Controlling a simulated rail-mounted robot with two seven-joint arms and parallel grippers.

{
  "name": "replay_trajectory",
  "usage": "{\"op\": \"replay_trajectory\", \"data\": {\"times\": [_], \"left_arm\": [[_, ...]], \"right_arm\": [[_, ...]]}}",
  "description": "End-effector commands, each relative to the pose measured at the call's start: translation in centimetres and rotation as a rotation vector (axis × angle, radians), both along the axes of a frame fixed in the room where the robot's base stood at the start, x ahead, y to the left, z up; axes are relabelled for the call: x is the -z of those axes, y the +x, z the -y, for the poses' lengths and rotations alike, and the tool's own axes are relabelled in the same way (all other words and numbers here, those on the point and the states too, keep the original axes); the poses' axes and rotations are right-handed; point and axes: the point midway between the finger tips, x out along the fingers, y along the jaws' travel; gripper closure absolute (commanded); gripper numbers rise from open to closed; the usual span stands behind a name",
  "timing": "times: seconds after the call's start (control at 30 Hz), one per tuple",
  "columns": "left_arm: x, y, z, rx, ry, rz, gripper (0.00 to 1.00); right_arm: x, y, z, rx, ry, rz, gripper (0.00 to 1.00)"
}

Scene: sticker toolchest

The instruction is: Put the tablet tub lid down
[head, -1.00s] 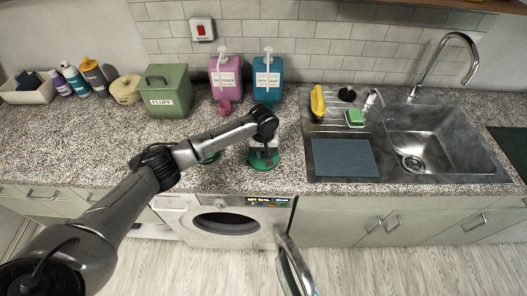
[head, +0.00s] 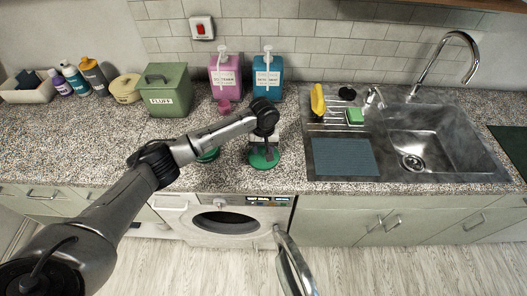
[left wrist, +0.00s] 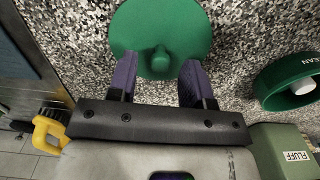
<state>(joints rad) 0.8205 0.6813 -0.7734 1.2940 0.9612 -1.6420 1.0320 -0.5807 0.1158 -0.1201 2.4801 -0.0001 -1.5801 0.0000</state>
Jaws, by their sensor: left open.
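The tablet tub lid (head: 262,161) is a green disc with a small knob. It lies on the speckled counter near the front edge, above the washing machine. In the left wrist view the lid (left wrist: 160,25) is flat, with its knob up. My left gripper (head: 268,150) is over the lid in the head view. In the left wrist view its purple fingers (left wrist: 159,65) are open and apart on either side of the knob. A green tub (left wrist: 290,82) with an open top and a white item inside stands beside it; my arm partly hides it in the head view. My right gripper is not in view.
A green FLUFF box (head: 164,92), a pink dispenser (head: 225,78) and a blue dispenser (head: 267,80) stand behind. The sink (head: 425,135) and a blue-grey mat (head: 344,157) are at right.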

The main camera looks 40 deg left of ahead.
Motion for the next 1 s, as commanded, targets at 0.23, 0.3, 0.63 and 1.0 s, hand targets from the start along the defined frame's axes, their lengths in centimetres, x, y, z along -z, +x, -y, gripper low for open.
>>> {"op": "replay_trajectory", "data": {"times": [0.23, 0.3, 0.63, 1.0], "left_arm": [[-4.7, 0.1, 0.0, -0.001, 0.000, 0.005, 0.54], [-5.9, 0.1, 0.0, 0.000, 0.000, 0.004, 0.54], [-9.4, 0.1, 0.0, -0.002, 0.000, 0.002, 0.54], [-9.8, 0.0, 0.0, -0.002, 0.001, 0.001, 0.54]], "right_arm": [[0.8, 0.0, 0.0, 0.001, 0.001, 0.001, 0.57], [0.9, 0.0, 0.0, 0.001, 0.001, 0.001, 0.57], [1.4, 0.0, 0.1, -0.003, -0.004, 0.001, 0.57], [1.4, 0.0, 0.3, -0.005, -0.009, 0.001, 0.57]]}}
